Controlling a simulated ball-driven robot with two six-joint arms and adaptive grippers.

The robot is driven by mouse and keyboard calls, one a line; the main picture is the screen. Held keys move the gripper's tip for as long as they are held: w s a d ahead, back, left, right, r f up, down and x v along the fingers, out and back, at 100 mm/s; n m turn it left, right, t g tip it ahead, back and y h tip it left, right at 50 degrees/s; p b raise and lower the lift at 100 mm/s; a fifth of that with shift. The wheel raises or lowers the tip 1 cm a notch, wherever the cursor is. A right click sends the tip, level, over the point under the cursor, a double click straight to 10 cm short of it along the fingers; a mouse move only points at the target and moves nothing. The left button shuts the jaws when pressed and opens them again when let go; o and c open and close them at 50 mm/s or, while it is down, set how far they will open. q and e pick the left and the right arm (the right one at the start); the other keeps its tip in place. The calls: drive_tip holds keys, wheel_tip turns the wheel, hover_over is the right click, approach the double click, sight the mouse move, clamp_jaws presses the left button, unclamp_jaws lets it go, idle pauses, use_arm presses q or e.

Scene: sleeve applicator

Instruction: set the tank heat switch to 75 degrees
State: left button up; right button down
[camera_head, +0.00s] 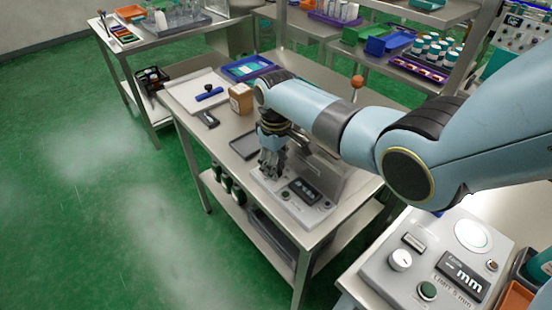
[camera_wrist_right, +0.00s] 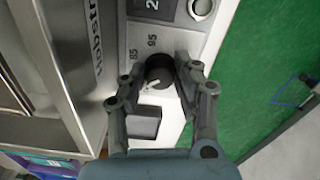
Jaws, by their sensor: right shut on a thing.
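The tank heat switch (camera_wrist_right: 158,72) is a round black knob with a light pointer line, on the pale front panel of a metal bench machine. The numbers 85 and 95 show beside it in the right wrist view; the other marks are hidden or unreadable. The pointer faces toward the lower left of that view, away from 95. My right gripper (camera_wrist_right: 160,76) has its fingers on both sides of the knob, shut on it. In the head view the right gripper (camera_head: 270,172) reaches down onto the machine panel (camera_head: 297,209). My left gripper is not in view.
A dark display (camera_head: 304,191) and a round button sit beside the knob on the panel. A dark tray (camera_head: 245,144), a brown box (camera_head: 241,98) and a blue-handled tool (camera_head: 209,93) lie on the same table. A second control box (camera_head: 440,262) stands at the lower right.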

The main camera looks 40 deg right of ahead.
drive_tip(key=shift+m+p, duration=0.55)
drive_tip(key=shift+m, duration=0.75)
drive_tip(key=c, duration=1)
unclamp_jaws()
wheel_tip(320, 180, up, 12)
